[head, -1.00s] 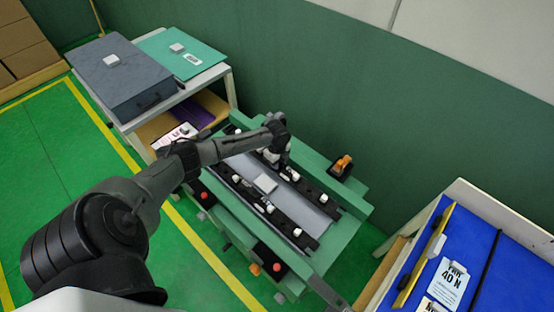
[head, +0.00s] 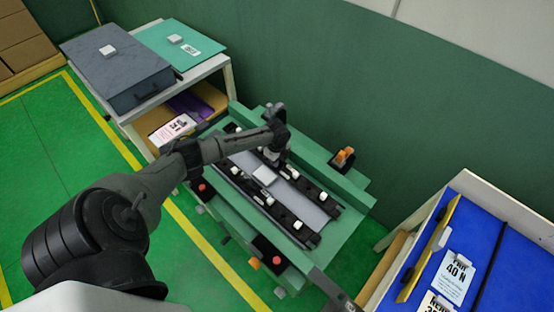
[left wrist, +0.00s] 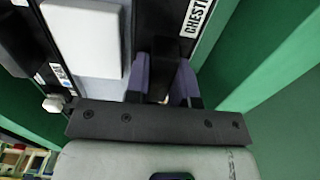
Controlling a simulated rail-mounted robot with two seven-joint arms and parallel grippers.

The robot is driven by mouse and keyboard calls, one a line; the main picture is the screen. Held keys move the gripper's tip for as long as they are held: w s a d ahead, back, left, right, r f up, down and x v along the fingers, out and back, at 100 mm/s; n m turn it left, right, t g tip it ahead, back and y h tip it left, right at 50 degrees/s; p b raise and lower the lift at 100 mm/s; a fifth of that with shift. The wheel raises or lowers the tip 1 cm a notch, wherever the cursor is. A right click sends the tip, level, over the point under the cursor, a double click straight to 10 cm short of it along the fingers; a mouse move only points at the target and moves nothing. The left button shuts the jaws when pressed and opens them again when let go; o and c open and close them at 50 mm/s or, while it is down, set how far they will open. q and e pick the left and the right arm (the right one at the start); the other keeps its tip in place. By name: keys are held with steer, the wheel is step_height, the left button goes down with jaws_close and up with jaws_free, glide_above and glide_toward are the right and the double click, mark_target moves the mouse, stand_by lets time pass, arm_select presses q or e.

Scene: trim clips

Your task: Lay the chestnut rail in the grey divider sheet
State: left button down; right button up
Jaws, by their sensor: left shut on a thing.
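The grey divider sheet (head: 317,212) lies in the green fixture, with a white block (head: 264,175) on its middle. The block also shows large in the left wrist view (left wrist: 88,38). The black chestnut rail (head: 314,191) lies along the sheet's far side and bears small white knobs. Its label, partly cut off, reads "CHEST" in the left wrist view (left wrist: 197,18). My left gripper (head: 272,158) points down at this rail. Its purple fingers (left wrist: 168,82) are shut on a dark part of it. Whether the rail is fully seated cannot be told.
A second black rail (head: 285,217) lies along the sheet's near side. An orange-topped part (head: 343,156) stands behind the fixture. A shelf with a dark grey case (head: 125,75) and a teal folder (head: 160,42) is at back left. A blue-topped table (head: 480,250) is at right.

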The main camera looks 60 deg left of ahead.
arm_select(q)
steer(key=c, duration=0.9)
jaws_free()
steer(key=shift+r, duration=0.1)
steer(key=shift+r+p, duration=1.8)
steer(key=shift+r, duration=5.05)
